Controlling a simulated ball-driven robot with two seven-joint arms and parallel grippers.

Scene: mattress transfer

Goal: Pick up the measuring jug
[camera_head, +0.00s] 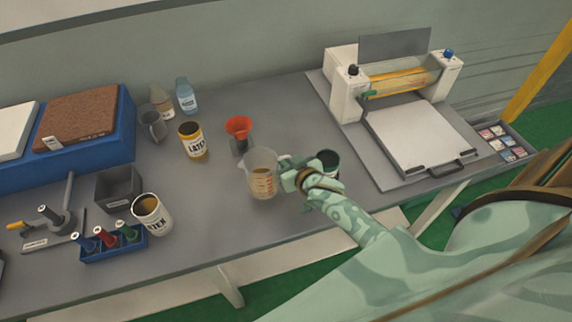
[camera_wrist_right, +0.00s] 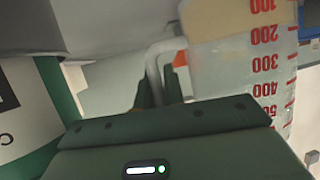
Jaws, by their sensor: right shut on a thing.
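The measuring jug (camera_head: 258,160) is clear with red graduation marks and holds some tan liquid. It is near the middle of the grey table (camera_head: 222,215), roughly upright; I cannot tell whether its base touches the table. My right gripper (camera_head: 287,172) is at the jug's right side, shut on its handle. In the right wrist view, the pale handle (camera_wrist_right: 153,62) passes between the fingers of the gripper (camera_wrist_right: 160,92), and the jug's marked wall (camera_wrist_right: 235,60) fills the upper right. My left gripper is not in view.
A dark green-rimmed container (camera_head: 328,160) stands close right of my gripper. A red funnel (camera_head: 238,127) is just behind the jug. Latex tins (camera_head: 193,142) (camera_head: 152,215) stand to the left. A roller press (camera_head: 398,100) occupies the right. Table in front of the jug is clear.

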